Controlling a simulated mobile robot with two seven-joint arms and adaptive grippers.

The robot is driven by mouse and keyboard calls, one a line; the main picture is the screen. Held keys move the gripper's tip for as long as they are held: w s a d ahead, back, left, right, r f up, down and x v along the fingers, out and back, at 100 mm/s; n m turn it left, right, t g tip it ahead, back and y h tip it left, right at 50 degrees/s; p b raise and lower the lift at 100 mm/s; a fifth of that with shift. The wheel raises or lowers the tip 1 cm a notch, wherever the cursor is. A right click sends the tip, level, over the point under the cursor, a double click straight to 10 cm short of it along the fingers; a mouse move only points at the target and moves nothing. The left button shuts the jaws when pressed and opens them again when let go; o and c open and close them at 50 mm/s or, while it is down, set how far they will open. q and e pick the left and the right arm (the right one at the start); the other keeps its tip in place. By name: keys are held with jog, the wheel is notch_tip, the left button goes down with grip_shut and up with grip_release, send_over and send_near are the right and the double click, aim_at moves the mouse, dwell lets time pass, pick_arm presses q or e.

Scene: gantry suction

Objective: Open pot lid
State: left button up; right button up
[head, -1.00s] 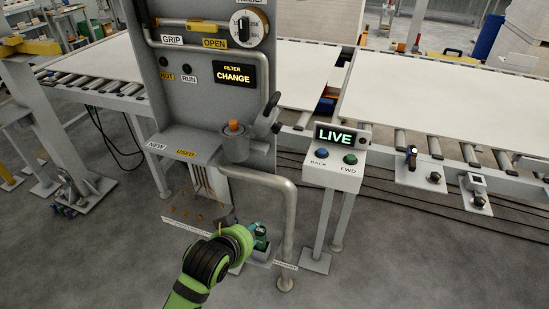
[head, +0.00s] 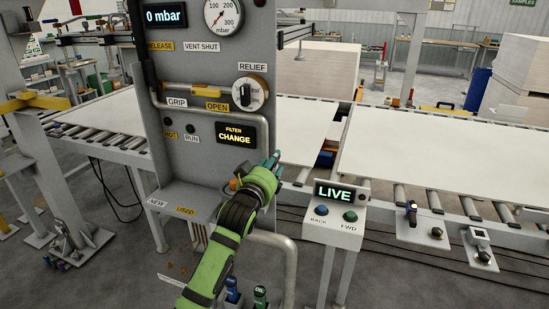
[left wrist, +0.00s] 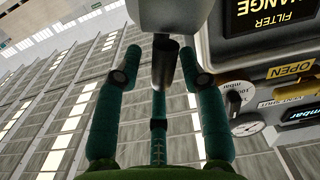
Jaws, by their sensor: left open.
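My left gripper (head: 272,162) is in front of the grey panel, at the pot's place, and hides most of the pot in the head view. Only an orange bit (head: 233,184) shows beside my wrist. In the left wrist view the left gripper (left wrist: 163,64) is open, with one teal finger on each side of a dark round bar (left wrist: 163,58), which looks like the pot lid's handle. The bar hangs from a pale grey body (left wrist: 170,14); whether that is lid or pot I cannot tell. I see no clear finger contact. My right gripper is not in view.
The panel (head: 200,80) carries a FILTER CHANGE display (head: 236,136) and a RELIEF dial (head: 249,94). A shelf (head: 165,193) has NEW and USED labels. A LIVE control box (head: 335,220) stands to the right. Roller conveyors with white boards (head: 430,150) lie behind.

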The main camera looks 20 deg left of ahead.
pick_arm(q)
jog(key=shift+w, duration=1.05)
grip_shut()
jog(key=shift+a+r+p, duration=0.2)
jog(key=shift+a+p, duration=0.05)
jog(key=shift+p, duration=0.2)
jog(key=shift+a+r+n+p, duration=0.25)
jog(key=shift+a+n+p, duration=0.05)
jog(key=shift+a+n, duration=0.25)
jog(key=shift+a+r+n+p, duration=0.3)
jog(key=shift+a+n, duration=0.1)
jog(key=shift+n, duration=0.15)
jog(key=shift+w+a+n, duration=0.1)
jog(key=shift+a+n, duration=0.2)
jog(key=shift+a, duration=0.15)
jog(key=shift+f, duration=0.1)
